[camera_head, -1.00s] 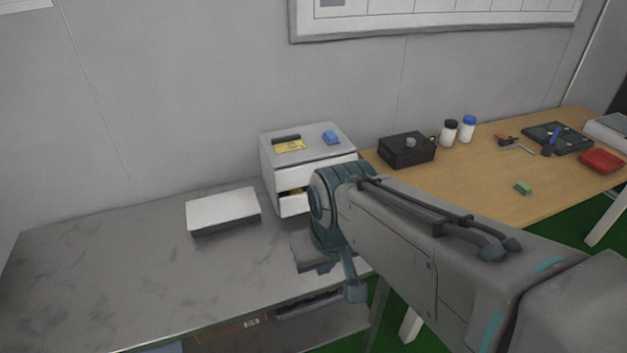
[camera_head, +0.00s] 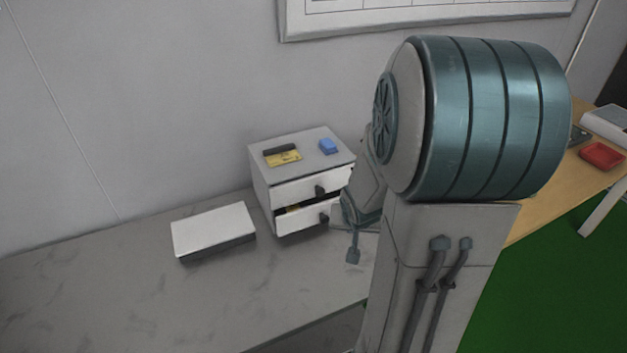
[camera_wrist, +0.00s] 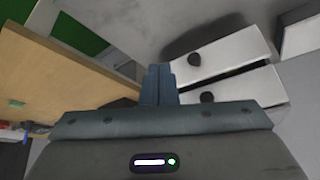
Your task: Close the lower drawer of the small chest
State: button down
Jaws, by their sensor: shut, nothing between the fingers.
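The small white chest (camera_head: 262,190) stands on the grey table against the wall. Its lower drawer (camera_head: 296,220) is partly out, with a dark gap above its front and something yellow inside. The upper drawer (camera_head: 300,187) looks nearly flush. Each drawer has a dark knob. The wrist view looks upside down: the lower drawer (camera_wrist: 232,50) is above the upper drawer (camera_wrist: 245,95). My gripper (camera_wrist: 158,68) is shut and empty, its tips beside the drawer fronts, seemingly apart from them. In the head view my arm hides much of the gripper and the space right of the chest.
A flat white box (camera_head: 213,228) lies left of the chest. A dark item, a yellow card (camera_head: 283,158) and a blue block (camera_head: 328,146) lie on the chest top. A wooden table (camera_wrist: 60,75) with a red tray (camera_head: 602,156) is to the right. The grey table's front is clear.

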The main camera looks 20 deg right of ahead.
jog(key=d+f+m+t+y, duration=0.1)
jog(key=f+m, duration=0.1)
jog(key=f, duration=0.1)
jog(key=d+f+m+t+y, duration=0.1)
jog(key=d+f+m+t, duration=0.1)
jog(key=f, duration=0.2)
jog(key=w+d+f+m+t+y, duration=0.1)
jog(key=f+m+t, duration=0.1)
jog(key=f+m, duration=0.1)
jog(key=shift+d+f, duration=0.25)
jog(key=shift+d, duration=0.15)
jog(key=shift+s+d+m+t+p, duration=0.1)
jog(key=shift+m+t+p, duration=0.2)
jog(key=shift+m+t, duration=0.45)
jog(key=shift+d+r+m+t, duration=0.1)
jog(key=shift+d+m+t, duration=0.05)
jog(key=shift+m+t, duration=0.4)
jog(key=w+m+t+b, duration=0.1)
jog(key=b, duration=0.3)
jog(key=w+m+t+b, duration=0.1)
jog(key=b, duration=0.3)
jog(key=shift+d, duration=0.3)
jog(key=b+x, duration=0.2)
jog(key=b, duration=0.3)
jog(key=shift+w, duration=0.2)
jog(key=x, duration=0.2)
jog(key=r+b+x, duration=0.1)
jog(key=x, duration=0.5)
jog(key=shift+w+r, duration=0.15)
jog(key=shift+w, duration=0.55)
